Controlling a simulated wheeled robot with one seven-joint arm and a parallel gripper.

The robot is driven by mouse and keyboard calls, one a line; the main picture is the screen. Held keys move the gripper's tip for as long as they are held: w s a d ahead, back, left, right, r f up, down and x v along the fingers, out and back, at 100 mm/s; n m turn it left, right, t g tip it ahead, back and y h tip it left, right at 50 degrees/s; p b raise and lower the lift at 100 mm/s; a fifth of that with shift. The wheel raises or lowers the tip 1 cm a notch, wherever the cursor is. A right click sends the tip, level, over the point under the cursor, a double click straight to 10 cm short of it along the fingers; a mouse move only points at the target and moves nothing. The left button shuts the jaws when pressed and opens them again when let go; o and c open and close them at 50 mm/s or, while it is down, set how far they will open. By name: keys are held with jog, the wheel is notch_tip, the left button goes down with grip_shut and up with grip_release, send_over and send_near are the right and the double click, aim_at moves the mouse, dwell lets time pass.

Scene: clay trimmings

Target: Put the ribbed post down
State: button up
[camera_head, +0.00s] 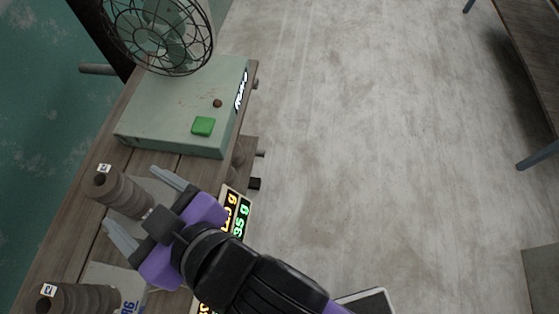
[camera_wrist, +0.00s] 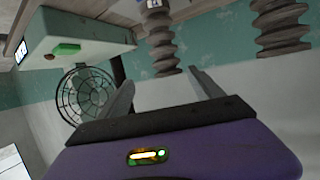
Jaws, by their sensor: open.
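A grey-brown ribbed post (camera_head: 122,192) with a small white label on top stands on the wooden bench (camera_head: 70,217). My gripper (camera_head: 130,195) is open, its two fingers on either side of this post and pointing at it. In the wrist view the post (camera_wrist: 161,48) shows between and beyond the open fingertips (camera_wrist: 161,76); whether a finger touches it I cannot tell. A second ribbed post (camera_head: 85,300) stands nearer the bottom left, and it also shows at the right of the wrist view (camera_wrist: 281,25).
A pale green box (camera_head: 165,112) with a green button stands on the bench beyond my gripper, with a wire-caged fan (camera_head: 160,35) behind it. A lit digit display (camera_head: 238,212) is close beside my gripper.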

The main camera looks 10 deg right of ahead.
jog(key=s+d+f+m+t+h, duration=0.1)
jog(key=d+f+m+t+h, duration=0.1)
jog(key=d+f, duration=0.6)
jog(key=s+d+f+m+t+h, duration=0.1)
jog(key=d+f+m+h, duration=0.15)
jog(key=d, duration=1.05)
jog(key=s+d+m+t+h, duration=0.1)
jog(key=s+d+m+h, duration=0.3)
jog(key=s+d, duration=1)
jog(key=shift+s+r+t+h, duration=0.15)
jog(key=shift+s+t+h, duration=0.25)
jog(key=shift+h, duration=0.25)
